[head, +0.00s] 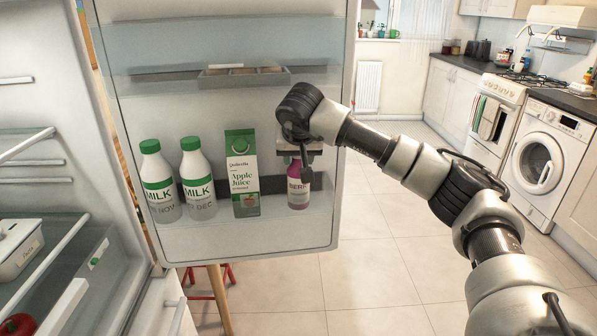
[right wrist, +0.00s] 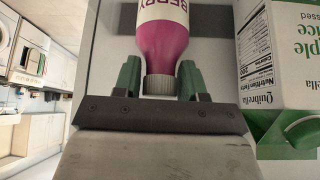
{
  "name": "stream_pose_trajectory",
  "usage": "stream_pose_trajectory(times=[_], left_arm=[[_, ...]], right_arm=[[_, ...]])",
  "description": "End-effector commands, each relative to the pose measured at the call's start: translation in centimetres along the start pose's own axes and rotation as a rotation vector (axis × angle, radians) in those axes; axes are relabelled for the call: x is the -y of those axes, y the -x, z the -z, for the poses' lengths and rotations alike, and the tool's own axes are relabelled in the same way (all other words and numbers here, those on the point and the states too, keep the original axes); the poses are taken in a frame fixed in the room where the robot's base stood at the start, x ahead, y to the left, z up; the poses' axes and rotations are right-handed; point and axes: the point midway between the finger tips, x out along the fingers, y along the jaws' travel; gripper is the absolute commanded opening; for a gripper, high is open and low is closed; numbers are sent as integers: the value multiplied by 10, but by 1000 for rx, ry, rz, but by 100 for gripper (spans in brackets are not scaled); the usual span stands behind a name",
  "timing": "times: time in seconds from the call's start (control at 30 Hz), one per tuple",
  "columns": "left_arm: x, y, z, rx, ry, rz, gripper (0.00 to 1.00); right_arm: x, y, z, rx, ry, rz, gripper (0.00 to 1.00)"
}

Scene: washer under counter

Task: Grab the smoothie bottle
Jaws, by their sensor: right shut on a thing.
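The smoothie bottle (head: 298,190) is pink with a white "BERRY" label and stands on the lower shelf of the open fridge door, at its right end. In the right wrist view the bottle (right wrist: 166,42) shows its pink shoulder and grey cap between two green fingers. My right gripper (head: 301,160) reaches in from the right over the bottle's top. It is shut on the bottle at the cap and neck (right wrist: 160,82). The gripper hides the bottle's top in the head view. My left gripper is not in view.
The apple juice carton (head: 242,175) stands close to the left of the bottle, with two milk bottles (head: 198,180) further left. A small tray (head: 243,77) sits on the door above. Open floor (head: 385,255) lies right of the door.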

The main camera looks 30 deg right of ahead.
Motion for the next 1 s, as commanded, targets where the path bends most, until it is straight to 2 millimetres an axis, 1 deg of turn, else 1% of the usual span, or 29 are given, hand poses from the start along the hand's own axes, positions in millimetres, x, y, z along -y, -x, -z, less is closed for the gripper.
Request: stream_pose_trajectory(times=[0.03,0.07,0.17,0.27,0.47,0.7,0.73,0.8,1.0], left_arm=[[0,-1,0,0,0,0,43],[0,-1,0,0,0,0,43],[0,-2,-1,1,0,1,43],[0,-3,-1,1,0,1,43],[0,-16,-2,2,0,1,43],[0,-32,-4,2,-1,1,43],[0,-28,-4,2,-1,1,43],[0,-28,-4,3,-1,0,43],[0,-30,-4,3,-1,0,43]], right_arm=[[0,-5,-5,13,6,-8,0],[0,-5,-4,13,6,-8,0],[0,-1,-1,12,6,-8,0],[0,8,5,10,4,-7,0],[0,13,-12,-110,9,-6,0],[0,25,-35,-307,7,-2,0],[0,37,-28,-306,1,1,0],[0,52,-23,-304,-1,1,0],[1,91,-14,-301,2,0,0]])
